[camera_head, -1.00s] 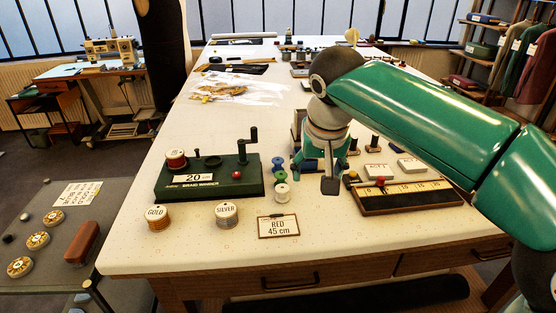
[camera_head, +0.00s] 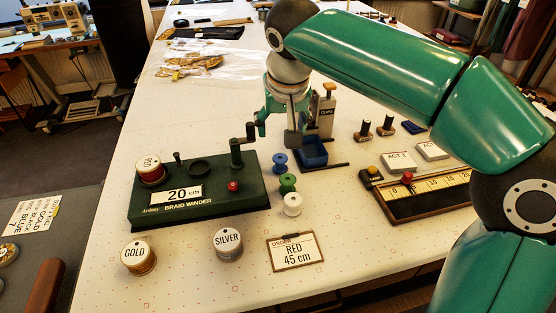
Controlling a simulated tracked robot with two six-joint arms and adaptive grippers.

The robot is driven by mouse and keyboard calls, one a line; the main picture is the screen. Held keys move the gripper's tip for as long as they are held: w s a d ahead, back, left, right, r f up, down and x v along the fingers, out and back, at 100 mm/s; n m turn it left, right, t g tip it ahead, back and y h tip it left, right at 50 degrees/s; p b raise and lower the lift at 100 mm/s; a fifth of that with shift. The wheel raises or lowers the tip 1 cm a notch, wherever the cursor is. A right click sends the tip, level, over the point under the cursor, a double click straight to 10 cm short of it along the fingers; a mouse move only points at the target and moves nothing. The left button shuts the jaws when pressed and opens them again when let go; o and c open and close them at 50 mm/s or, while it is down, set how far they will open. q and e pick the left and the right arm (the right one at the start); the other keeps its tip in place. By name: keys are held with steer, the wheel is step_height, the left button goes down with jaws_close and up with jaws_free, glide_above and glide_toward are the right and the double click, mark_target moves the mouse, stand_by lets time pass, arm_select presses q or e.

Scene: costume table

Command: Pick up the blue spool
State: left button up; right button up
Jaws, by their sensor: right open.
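The small blue spool (camera_head: 280,162) stands on the table just right of the green braid winder (camera_head: 199,190). It is at the far end of a short row, with a green spool (camera_head: 288,183) and a white spool (camera_head: 292,204) nearer to me. My right gripper (camera_head: 286,136) points down above and slightly beyond the blue spool, apart from it. It is open and empty; its far side is partly hidden by its own near finger. My left gripper is not in view.
A blue tray (camera_head: 313,152) and the clips holder (camera_head: 327,112) stand close to the right of my gripper. A red spool (camera_head: 151,170) sits on the winder. Gold (camera_head: 138,258) and silver (camera_head: 227,244) spools and an order card (camera_head: 295,251) lie in front. A ruler board (camera_head: 425,193) is at right.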

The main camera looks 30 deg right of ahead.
glide_toward(280, 158)
steer(key=x, duration=0.5)
steer(key=shift+w+f+b, duration=0.15)
steer(key=shift+w+b, duration=0.15)
steer(key=shift+b, duration=0.05)
steer(key=shift+s+x, duration=0.1)
steer(key=shift+x, duration=1.2)
steer(key=shift+s+x, duration=0.15)
steer(key=shift+x, duration=1.15)
steer(key=c, duration=0.9)
